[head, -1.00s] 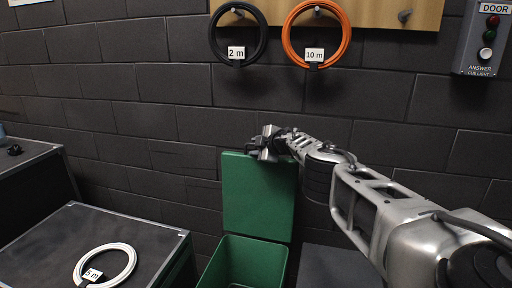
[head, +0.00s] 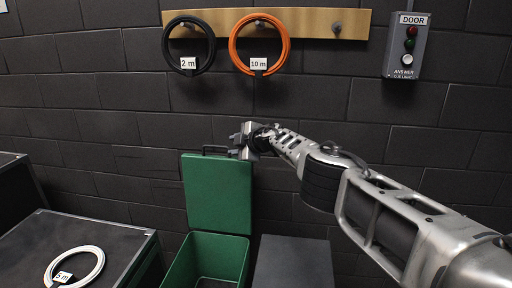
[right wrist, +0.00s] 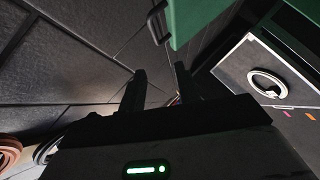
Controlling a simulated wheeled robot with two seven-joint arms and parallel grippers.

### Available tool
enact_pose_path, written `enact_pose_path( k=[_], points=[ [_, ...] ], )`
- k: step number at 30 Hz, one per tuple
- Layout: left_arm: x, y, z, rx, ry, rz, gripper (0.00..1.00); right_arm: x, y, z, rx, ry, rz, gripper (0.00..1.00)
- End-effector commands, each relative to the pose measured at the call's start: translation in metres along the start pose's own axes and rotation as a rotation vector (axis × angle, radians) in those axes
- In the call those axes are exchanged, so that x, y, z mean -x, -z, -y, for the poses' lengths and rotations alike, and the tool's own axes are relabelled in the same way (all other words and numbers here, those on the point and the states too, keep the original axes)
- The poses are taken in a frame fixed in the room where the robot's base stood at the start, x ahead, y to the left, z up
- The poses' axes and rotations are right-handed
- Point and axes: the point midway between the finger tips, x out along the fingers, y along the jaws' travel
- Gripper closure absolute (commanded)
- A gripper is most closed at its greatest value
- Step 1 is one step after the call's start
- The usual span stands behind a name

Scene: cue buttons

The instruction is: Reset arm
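My right gripper (head: 244,141) reaches in from the right in the head view, at the upper edge of the raised green lid (head: 217,196), in front of the dark wall. In the right wrist view its two dark fingers (right wrist: 158,88) stand apart with nothing between them. The lid and its dark handle (right wrist: 157,22) show above the fingers there, apart from them. The lid belongs to an open green bin (head: 207,262). My left gripper is not in view.
A black 2 m coil (head: 188,70) and an orange 10 m coil (head: 260,70) hang on a wooden rail (head: 340,22). A door cue box (head: 406,46) is on the wall at right. A white 5 m coil (head: 98,262) lies on a dark table (head: 110,238). A dark box (head: 292,265) stands right of the bin.

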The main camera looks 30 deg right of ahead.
Motion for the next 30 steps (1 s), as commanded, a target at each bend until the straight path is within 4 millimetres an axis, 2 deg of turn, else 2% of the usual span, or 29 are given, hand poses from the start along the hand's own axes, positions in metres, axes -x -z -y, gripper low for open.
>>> enact_pose_path(
  k=[15,17,19,20,23,26,27,29,30],
  points=[
    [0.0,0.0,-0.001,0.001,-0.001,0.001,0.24,0.001,0.0,-0.002,0.0,0.0,-0.001,0.68],
    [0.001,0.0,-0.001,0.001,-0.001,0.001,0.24,-0.001,0.002,0.001,-0.001,0.001,-0.004,0.68],
    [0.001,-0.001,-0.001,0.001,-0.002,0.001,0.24,-0.006,0.007,0.012,-0.004,0.005,-0.016,0.68],
    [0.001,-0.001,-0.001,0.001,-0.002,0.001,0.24,-0.01,0.011,0.021,-0.007,0.007,-0.025,0.68],
    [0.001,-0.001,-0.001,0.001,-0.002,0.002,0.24,-0.029,0.033,0.065,-0.032,0.014,-0.069,0.68],
    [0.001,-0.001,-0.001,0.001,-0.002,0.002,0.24,-0.045,0.065,0.13,-0.087,0.015,-0.12,0.68],
    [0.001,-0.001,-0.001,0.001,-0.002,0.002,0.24,-0.049,0.079,0.158,-0.121,0.013,-0.136,0.68],
    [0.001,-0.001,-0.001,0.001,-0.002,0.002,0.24,-0.049,0.1,0.199,-0.183,0.009,-0.151,0.68],
    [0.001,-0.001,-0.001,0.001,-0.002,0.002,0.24,-0.046,0.114,0.226,-0.232,0.006,-0.155,0.68]
  ],
)
